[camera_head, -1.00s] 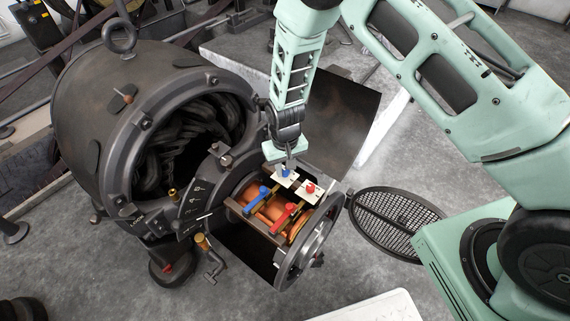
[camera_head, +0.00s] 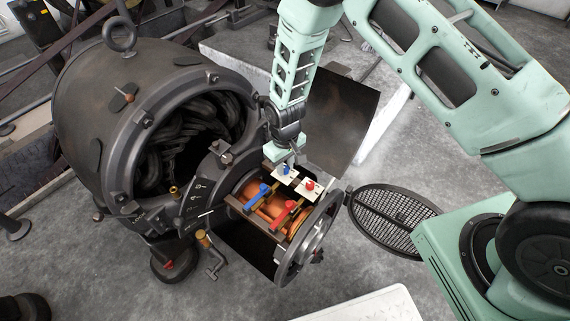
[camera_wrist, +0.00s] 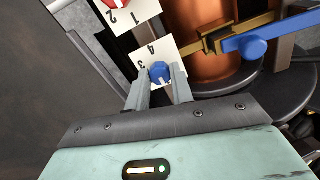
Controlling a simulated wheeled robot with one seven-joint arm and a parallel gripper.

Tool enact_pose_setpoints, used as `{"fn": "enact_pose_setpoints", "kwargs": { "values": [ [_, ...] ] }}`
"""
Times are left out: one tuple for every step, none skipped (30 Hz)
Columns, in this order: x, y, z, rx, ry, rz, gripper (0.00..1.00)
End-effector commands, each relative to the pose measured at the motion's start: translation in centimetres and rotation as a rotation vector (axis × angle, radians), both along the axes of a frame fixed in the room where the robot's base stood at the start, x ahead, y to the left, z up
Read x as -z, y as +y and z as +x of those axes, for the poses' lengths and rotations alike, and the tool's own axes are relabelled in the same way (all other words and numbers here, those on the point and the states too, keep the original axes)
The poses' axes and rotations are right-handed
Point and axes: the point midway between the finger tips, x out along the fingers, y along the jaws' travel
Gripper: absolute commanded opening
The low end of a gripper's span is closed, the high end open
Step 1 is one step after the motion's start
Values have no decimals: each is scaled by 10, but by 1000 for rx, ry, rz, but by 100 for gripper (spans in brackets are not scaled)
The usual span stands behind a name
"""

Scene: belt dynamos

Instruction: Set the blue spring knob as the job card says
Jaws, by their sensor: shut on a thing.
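The blue spring knob (camera_wrist: 159,72) sits on a white plate (camera_wrist: 172,50) on which the figures 3 and 4 show in the wrist view. My gripper (camera_wrist: 160,88) is shut on this knob, one finger on each side. In the head view my gripper (camera_head: 286,164) comes down from above onto the knob, which is partly hidden by the fingers. A red knob (camera_head: 309,185) stands on its own white plate beside it; that plate shows the figures 1 and 2 in the wrist view. The job card cannot be made out in these frames.
A blue-handled lever (camera_head: 263,190) and a red-handled lever (camera_head: 289,206) stand close by over the copper-coloured drum (camera_head: 270,206). The open dynamo housing (camera_head: 110,90) is at left. A raised dark cover (camera_head: 345,120) stands behind my gripper. A round mesh lid (camera_head: 395,215) is at right.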

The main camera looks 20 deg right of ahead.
Motion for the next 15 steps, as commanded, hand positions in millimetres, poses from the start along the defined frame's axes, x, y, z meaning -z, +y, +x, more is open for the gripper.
{"fn": "enact_pose_setpoints", "kwargs": {
  "values": [
    [0,0,0,-1,0,-1,0],
    [0,0,0,-1,0,-1,0],
    [0,0,0,-1,0,-1,28],
    [0,0,0,-1,0,-1,37],
    [0,0,0,-1,0,-1,45],
    [0,0,0,0,0,-1,45],
    [0,0,0,0,0,-1,45],
    [0,0,0,0,0,-1,45],
    [0,0,0,0,0,-1,45],
    [0,0,0,0,0,-1,45],
    [0,0,0,0,0,0,45],
    [0,0,0,0,0,0,45],
    [0,0,0,0,0,0,45],
    [-1,0,0,0,0,0,45],
    [-3,0,0,0,0,0,45]
  ]
}}
